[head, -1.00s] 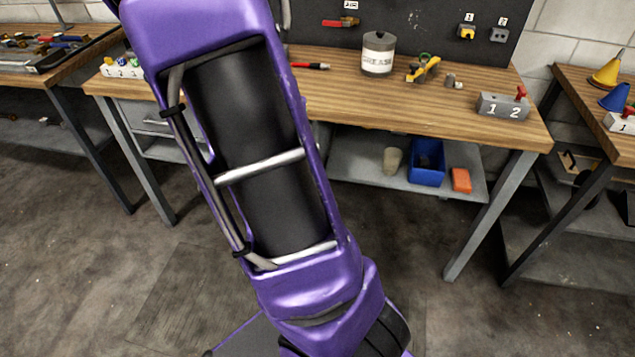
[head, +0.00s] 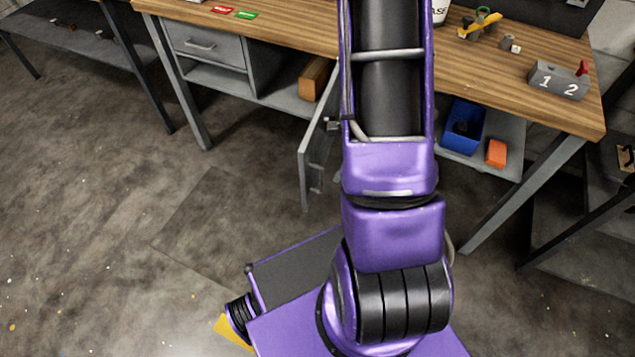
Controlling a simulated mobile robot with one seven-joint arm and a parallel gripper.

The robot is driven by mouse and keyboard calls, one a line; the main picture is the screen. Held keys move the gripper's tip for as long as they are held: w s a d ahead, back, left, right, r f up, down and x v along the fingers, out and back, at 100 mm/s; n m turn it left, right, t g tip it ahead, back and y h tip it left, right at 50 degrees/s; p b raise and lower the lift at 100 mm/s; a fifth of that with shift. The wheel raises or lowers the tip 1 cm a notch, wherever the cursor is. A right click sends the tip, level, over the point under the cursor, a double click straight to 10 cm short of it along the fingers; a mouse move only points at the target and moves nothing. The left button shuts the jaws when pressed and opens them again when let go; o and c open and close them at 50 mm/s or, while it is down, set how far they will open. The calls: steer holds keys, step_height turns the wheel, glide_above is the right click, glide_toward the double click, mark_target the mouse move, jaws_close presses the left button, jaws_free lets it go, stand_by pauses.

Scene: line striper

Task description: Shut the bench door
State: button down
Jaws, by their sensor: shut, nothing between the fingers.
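The bench door (head: 317,152) is a grey panel with a bar handle (head: 317,180). It stands open, swung out from under the wooden workbench (head: 290,35) toward me. My purple arm covers part of the view just right of the door, and I cannot tell whether it touches the door. The cupboard space left of the door is open, and a brown block (head: 314,78) shows inside it. My gripper is outside the view.
A closed drawer (head: 205,45) sits left of the cupboard. A blue bin (head: 463,128) and an orange block (head: 496,153) lie on the lower shelf at right. A block marked 1 and 2 (head: 558,82) stands on the bench top. The floor at left is clear.

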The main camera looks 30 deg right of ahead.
steer(key=b, duration=0.2)
glide_toward(306, 192)
step_height(306, 192, down, 4)
steer(key=s+d, duration=0.2)
steer(key=shift+w+a+p, duration=0.6)
steer(key=shift+w+a, duration=0.85)
steer(key=shift+w, duration=0.1)
steer(key=shift+w, duration=0.1)
